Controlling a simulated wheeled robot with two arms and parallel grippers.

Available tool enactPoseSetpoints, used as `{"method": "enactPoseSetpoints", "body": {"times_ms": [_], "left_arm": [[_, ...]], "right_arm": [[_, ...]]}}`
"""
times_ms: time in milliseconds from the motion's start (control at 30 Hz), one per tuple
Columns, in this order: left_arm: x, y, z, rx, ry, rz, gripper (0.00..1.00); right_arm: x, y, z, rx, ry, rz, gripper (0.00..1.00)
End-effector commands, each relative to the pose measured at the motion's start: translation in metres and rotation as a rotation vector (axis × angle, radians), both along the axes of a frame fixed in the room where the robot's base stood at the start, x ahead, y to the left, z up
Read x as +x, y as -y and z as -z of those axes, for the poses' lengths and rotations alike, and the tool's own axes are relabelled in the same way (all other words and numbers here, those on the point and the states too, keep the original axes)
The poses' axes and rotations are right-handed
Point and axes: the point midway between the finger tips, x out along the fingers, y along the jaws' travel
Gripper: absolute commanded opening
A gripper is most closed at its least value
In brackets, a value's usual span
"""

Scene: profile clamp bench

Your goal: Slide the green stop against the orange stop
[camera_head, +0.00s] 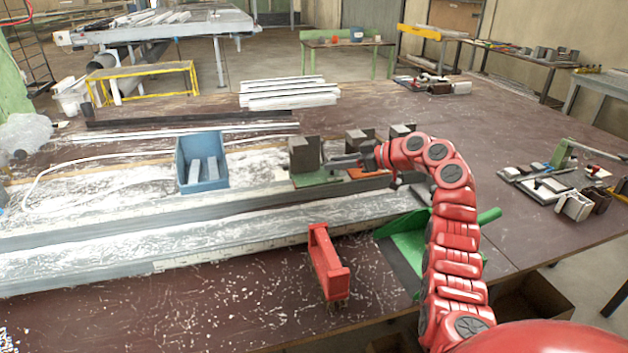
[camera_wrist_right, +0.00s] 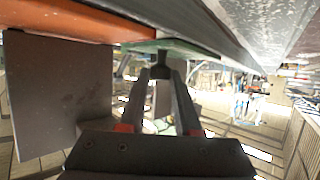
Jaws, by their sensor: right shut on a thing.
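The green stop (camera_head: 316,179) is a flat green plate with a grey block (camera_head: 304,154) on it, on the long grey profile rail. The orange stop (camera_head: 369,174) is just right of it on the same rail, with grey blocks beside and behind it. My right gripper (camera_head: 340,161) reaches in from the right, over the stops. In the right wrist view its fingers (camera_wrist_right: 162,82) are closed around a small dark post below the green stop (camera_wrist_right: 178,47). The orange stop (camera_wrist_right: 75,18) shows at upper left there. My left gripper is not in view.
A blue bin (camera_head: 202,162) with grey pieces stands left of the green stop. A red clamp-like piece (camera_head: 328,262) stands in front of the rail. A green dustpan-like piece (camera_head: 405,245) lies by my right arm. Tools lie at right; the front left of the table is clear.

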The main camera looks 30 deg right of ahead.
Motion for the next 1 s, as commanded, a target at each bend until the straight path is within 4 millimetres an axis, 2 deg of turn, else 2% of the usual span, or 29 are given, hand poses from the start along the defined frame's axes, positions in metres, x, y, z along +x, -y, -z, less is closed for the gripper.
{"method": "enactPoseSetpoints", "body": {"times_ms": [33,200,633,667,800,833,1000], "left_arm": [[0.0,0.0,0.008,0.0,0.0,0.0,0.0],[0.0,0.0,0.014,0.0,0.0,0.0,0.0],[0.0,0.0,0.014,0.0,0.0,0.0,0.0],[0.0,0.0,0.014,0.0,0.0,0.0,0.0],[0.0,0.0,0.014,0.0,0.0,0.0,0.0],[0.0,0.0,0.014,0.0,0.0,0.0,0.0],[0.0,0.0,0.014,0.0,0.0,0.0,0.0]], "right_arm": [[-0.002,0.008,0.004,0.0,-0.002,0.005,0.0],[-0.007,0.022,0.001,0.002,0.001,0.007,0.0],[-0.008,0.025,-0.001,0.003,0.003,0.007,0.0],[-0.008,0.025,-0.001,0.004,0.004,0.007,0.33],[-0.008,0.025,-0.001,0.004,0.003,0.005,0.58],[-0.008,0.024,-0.001,0.004,0.003,0.005,0.61],[-0.008,0.024,-0.001,0.005,0.003,0.004,0.61]]}}
